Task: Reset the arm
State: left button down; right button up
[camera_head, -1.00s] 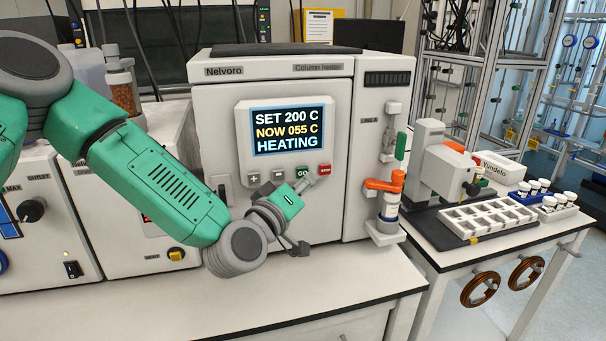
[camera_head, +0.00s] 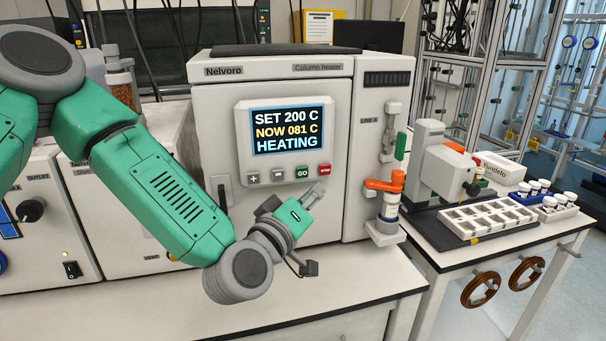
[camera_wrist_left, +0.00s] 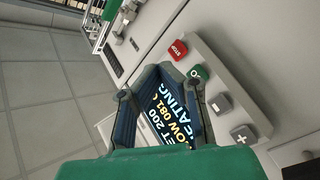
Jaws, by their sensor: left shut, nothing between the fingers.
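My left arm reaches in from the left in the head view. Its gripper (camera_head: 309,195) is shut and empty, in front of the column heater (camera_head: 290,85) and below its button panel. The heater's screen (camera_head: 287,131) reads SET 200 C, NOW 081 C, HEATING. The green GO button (camera_head: 303,173) and red STOP button (camera_head: 324,169) are uncovered above the gripper. In the left wrist view, the GO button (camera_wrist_left: 199,72) and STOP button (camera_wrist_left: 178,49) lie beyond the fingers. My right gripper is out of view.
An orange-handled valve (camera_head: 386,185) stands on the heater's right side. A white sample tray (camera_head: 487,218) and small vials (camera_head: 556,202) sit on the right bench. The bench front (camera_head: 350,285) below my wrist is clear.

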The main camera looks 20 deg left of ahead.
pick_arm(q)
jog(key=s+f+m+g+b, duration=0.1)
jog(key=s+f+m+g, duration=0.3)
jog(key=f, duration=0.6)
jog(key=s+f+g+b, duration=0.1)
jog(key=s+f+g, duration=0.2)
jog(key=s+f, duration=0.45)
jog(key=s+f+m+g, duration=0.1)
jog(key=s+f+g, duration=0.2)
jog(key=f, duration=0.8)
jog(key=s+a+f+m+g+y+b, duration=0.1)
jog(key=s+a+f+g, duration=0.3)
jog(key=s, duration=0.6)
jog(key=s+a+f+m+g+y+b, duration=0.1)
jog(key=s+a+f+m+g+y, duration=0.1)
jog(key=s+a+f, duration=0.6)
jog(key=shift+s+a+g+y, duration=0.3)
jog(key=shift+s+g+y, duration=0.2)
jog(key=shift+s+g, duration=0.5)
